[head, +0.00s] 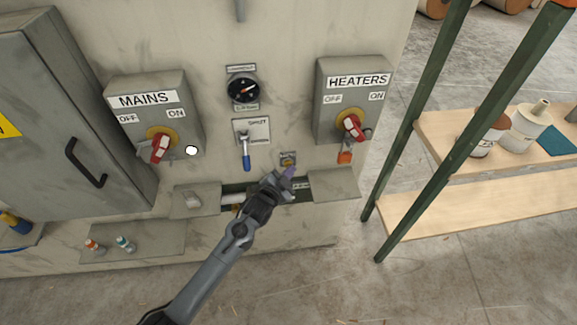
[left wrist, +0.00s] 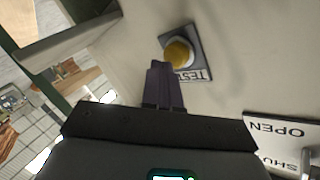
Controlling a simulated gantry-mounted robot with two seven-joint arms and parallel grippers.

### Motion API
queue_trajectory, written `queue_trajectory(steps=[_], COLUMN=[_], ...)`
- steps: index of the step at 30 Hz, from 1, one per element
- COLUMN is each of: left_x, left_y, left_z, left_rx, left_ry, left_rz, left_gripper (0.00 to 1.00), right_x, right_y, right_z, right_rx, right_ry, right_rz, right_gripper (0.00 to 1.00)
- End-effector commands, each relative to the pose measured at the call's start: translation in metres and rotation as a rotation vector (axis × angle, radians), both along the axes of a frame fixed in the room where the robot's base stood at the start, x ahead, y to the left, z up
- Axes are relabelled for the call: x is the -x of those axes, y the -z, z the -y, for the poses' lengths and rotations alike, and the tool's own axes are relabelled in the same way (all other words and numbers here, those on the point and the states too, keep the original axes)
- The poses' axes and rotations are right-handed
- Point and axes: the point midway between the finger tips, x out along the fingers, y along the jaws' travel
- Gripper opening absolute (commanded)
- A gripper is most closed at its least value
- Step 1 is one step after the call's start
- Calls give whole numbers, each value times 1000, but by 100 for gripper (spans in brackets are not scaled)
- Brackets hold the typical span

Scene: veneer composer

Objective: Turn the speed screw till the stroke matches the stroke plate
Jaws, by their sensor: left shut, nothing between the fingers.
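My left gripper (head: 287,172) reaches up from below to the machine front in the head view. Its dark fingers are shut and empty; they also show in the left wrist view (left wrist: 160,68). The fingertips are close to a yellow button on a plate marked TEST (left wrist: 180,52); I cannot tell whether they touch it. Behind the gripper is a recess (head: 228,197) with a pale bar inside, partly hidden by the gripper. A small label, too small to read, shows in the recess to its right. I cannot make out the speed screw or stroke plate. My right gripper is out of view.
The MAINS box (head: 150,115) and HEATERS box (head: 345,98) have red switches. Between them are a black dial gauge (head: 243,88) and a blue-handled SHUT/OPEN lever (head: 246,160). A small shelf (head: 140,245) holds two little bottles. A green-posted rack (head: 440,210) stands right.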

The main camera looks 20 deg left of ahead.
Motion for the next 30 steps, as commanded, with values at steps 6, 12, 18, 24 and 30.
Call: queue_trajectory(steps=[6,12,18,24,30], left_x=[-1,-3,-5,-6,-4], left_y=[0,0,0,0,-1], left_z=[0,-2,-3,-3,-3], left_rx=[0,0,0,0,0], left_ry=[0,0,0,0,0], left_rz=[0,1,1,0,0], left_gripper=[0,0,0,0,0], right_x=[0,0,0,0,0], right_y=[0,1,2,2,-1], right_z=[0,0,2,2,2], right_rx=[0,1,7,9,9], right_ry=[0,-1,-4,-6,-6], right_rz=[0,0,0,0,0], right_gripper=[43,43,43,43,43])
